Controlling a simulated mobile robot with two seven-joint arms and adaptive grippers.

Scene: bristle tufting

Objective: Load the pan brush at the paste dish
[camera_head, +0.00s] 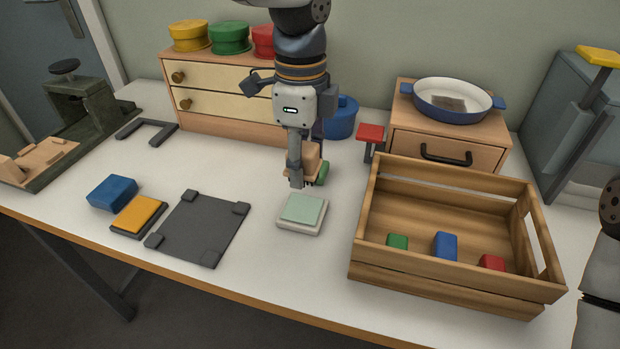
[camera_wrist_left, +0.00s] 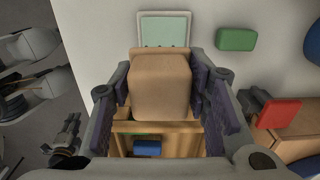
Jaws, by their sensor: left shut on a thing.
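My left gripper (camera_head: 307,170) is shut on the pan brush (camera_head: 313,157), a tan wooden block. In the left wrist view the brush (camera_wrist_left: 160,88) sits between both dark finger pads, and small dark tips show at its far edge. The paste dish (camera_head: 287,226), a pale square dish with a mint-green top, lies on the table just in front of and below the gripper. The paste dish (camera_wrist_left: 166,14) also shows beyond the brush in the left wrist view. I cannot tell whether the bristles touch it, but the brush appears above and behind it. My right gripper is out of view.
A slatted crate (camera_head: 450,279) with several blocks stands right of the dish. A green block (camera_wrist_left: 236,39) lies close by the gripper. A dark plate (camera_head: 200,228) lies left. A blue pan (camera_head: 453,115) stands on a small cabinet. Drawers (camera_head: 215,122) stand behind.

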